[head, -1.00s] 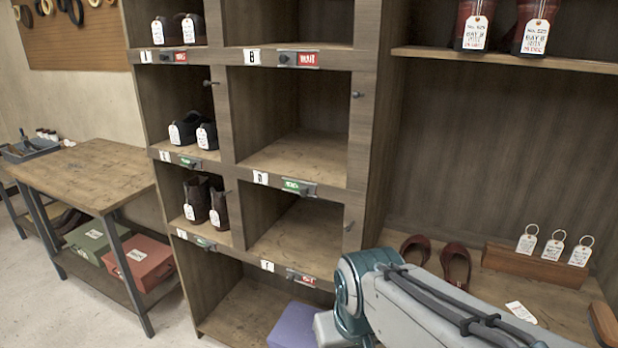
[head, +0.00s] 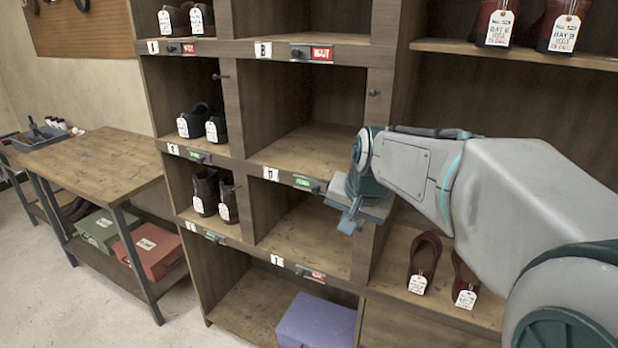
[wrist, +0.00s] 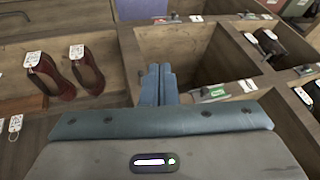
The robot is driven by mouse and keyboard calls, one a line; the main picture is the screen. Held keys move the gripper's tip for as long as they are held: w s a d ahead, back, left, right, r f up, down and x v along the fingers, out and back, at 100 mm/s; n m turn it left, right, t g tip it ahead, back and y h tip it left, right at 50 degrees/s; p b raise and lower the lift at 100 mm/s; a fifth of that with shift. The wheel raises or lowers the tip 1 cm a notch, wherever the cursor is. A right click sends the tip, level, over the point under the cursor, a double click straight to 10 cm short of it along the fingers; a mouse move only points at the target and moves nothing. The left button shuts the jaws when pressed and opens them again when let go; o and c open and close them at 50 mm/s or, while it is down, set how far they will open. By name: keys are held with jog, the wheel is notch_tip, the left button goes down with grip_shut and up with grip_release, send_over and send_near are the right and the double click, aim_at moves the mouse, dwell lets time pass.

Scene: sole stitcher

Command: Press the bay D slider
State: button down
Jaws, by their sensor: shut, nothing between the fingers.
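The bay D slider (head: 308,184) is on the front edge of the middle shelf. It shows a green strip with a dark knob at its right, beside a white letter plate (head: 271,173) whose letter is hard to read. The slider also shows in the wrist view (wrist: 212,93), right of my fingers. My gripper (head: 347,225) is in front of the upright post, right of the slider and a little lower. In the wrist view its fingers (wrist: 158,72) are together, empty, and apart from the slider.
A similar red-marked slider (head: 312,54) is on the shelf edge above, and another (head: 312,275) below. Red shoes (head: 424,262) with tags stand right of the post. A purple box (head: 316,322) sits in the bottom bay. A small peg (head: 374,93) sticks out from the post.

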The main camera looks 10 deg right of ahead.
aim_at(324, 188)
jog(key=w+d+r+m+t, duration=0.1)
jog(key=w+d+r+m, duration=0.1)
jog(key=w+r, duration=0.3)
jog(key=w+m, duration=0.1)
jog(key=w, duration=0.3)
jog(key=shift+w+t+p, duration=0.25)
jog(key=shift+t+p, duration=0.05)
jog(key=shift+p, duration=0.1)
jog(key=shift+a, duration=0.1)
jog(key=shift+w+a+f+p, duration=0.4)
jog(key=shift+w+a+f, duration=0.1)
jog(key=shift+w+f, duration=0.95)
jog(key=shift+w+a+f+p, duration=0.45)
jog(key=shift+w+a+f, duration=0.05)
jog(key=shift+w+f, duration=0.95)
jog(key=shift+w+a+f+p, duration=0.4)
jog(key=shift+w+a+f, duration=0.1)
jog(key=shift+w+f, duration=0.95)
jog(key=shift+d, duration=0.1)
